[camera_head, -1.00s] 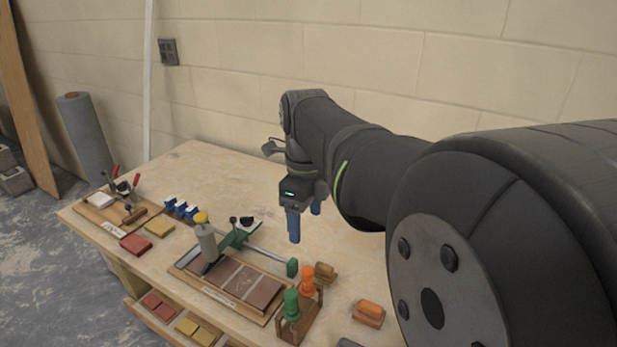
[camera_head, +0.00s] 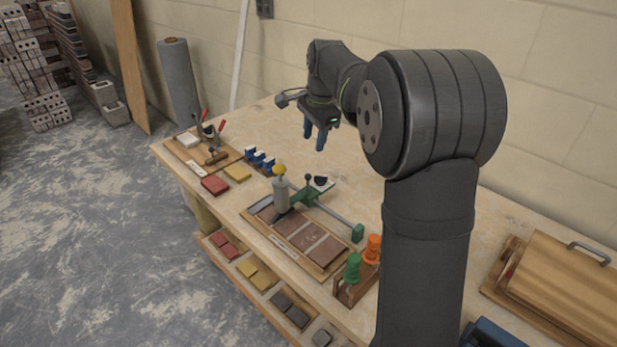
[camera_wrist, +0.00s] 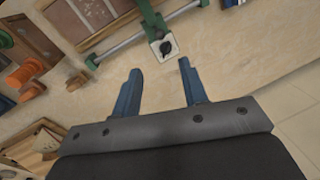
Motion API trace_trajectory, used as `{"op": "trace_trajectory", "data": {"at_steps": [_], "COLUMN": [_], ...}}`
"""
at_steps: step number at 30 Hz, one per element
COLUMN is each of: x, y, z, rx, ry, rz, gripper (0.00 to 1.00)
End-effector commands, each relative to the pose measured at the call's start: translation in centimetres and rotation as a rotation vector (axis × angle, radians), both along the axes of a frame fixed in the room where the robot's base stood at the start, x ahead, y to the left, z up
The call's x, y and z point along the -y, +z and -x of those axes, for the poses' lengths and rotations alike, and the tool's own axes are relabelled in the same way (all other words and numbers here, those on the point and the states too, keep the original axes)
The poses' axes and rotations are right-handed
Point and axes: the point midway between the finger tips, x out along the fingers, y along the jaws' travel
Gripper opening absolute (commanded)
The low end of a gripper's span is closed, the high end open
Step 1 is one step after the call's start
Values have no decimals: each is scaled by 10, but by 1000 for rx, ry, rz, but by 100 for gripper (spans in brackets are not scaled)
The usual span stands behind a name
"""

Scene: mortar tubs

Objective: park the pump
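A grey cylinder with a yellow top (camera_head: 281,190) stands upright at the left end of the tiled board; it may be the pump, but I cannot be sure. A green fitting (camera_head: 305,197) is beside it on a metal rail that ends in a green block (camera_head: 358,233). A white square plate with a black knob (camera_head: 321,183) lies behind the rail; it also shows in the wrist view (camera_wrist: 165,48). My gripper (camera_head: 314,138) is above the table behind the plate. In the wrist view (camera_wrist: 160,67) its blue fingers are apart with nothing between them.
The tiled board (camera_head: 330,278) lies at the front edge. A wooden stand (camera_head: 350,290) holds green and orange handled things. Blue clamps (camera_head: 259,161) and a tool board (camera_head: 190,158) are to the left. A wooden case (camera_head: 565,285) is at right. The table behind the rail is mostly bare.

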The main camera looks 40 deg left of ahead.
Motion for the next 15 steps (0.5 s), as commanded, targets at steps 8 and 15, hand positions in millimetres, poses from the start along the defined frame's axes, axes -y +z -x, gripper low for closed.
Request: {"op": "trace_trajectory", "data": {"at_steps": [8, 15], "x": [-10, -20], "y": [-60, -110], "z": [-2, -3], "rx": [-3, -2], "ry": [-2, -2], "rz": [4, 4], "gripper": [40, 40]}}
